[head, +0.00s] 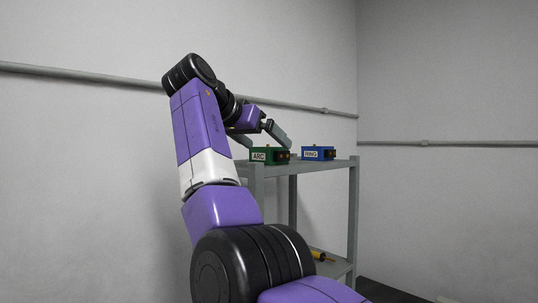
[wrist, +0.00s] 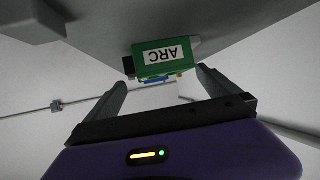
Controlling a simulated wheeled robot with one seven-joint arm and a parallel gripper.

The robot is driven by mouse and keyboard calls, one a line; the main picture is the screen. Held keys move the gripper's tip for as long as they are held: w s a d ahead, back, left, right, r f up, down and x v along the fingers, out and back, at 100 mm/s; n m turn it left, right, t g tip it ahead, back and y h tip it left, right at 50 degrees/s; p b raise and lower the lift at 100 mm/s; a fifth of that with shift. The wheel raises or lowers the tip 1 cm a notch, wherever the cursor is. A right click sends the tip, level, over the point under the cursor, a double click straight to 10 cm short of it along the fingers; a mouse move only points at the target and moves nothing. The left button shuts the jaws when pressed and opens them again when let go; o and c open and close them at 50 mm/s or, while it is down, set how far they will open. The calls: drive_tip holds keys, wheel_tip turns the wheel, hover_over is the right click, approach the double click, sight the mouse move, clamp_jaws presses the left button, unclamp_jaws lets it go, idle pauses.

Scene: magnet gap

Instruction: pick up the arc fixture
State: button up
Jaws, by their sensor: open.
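The arc fixture (head: 270,155) is a green box with a white ARC label, standing on the top of a grey shelf unit, near its left front corner. In the wrist view the green box (wrist: 168,57) appears upside down, ahead of my gripper and between the lines of its two fingers. My gripper (wrist: 160,84) is open with nothing between its fingers, and the box looks a little beyond the fingertips. In the head view my gripper (head: 262,137) is just above and left of the green box, partly hidden by my arm.
A blue box labelled RING (head: 318,153) stands right of the green one, with a gap between them. The grey shelf unit (head: 345,164) has a lower shelf holding a yellow and black item (head: 321,256). A pipe (head: 90,74) runs along the wall behind.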

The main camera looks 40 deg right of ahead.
drive_tip(key=p+x, duration=0.1)
drive_tip(key=x, duration=0.2)
drive_tip(key=shift+w+d+f, duration=0.15)
drive_tip(key=shift+d+f, duration=0.05)
drive_tip(key=shift+d, duration=0.15)
drive_tip(key=shift+c, duration=0.4)
drive_tip(key=c, duration=1.4)
drive_tip(key=shift+r, duration=0.1)
drive_tip(key=shift+c, duration=1.2)
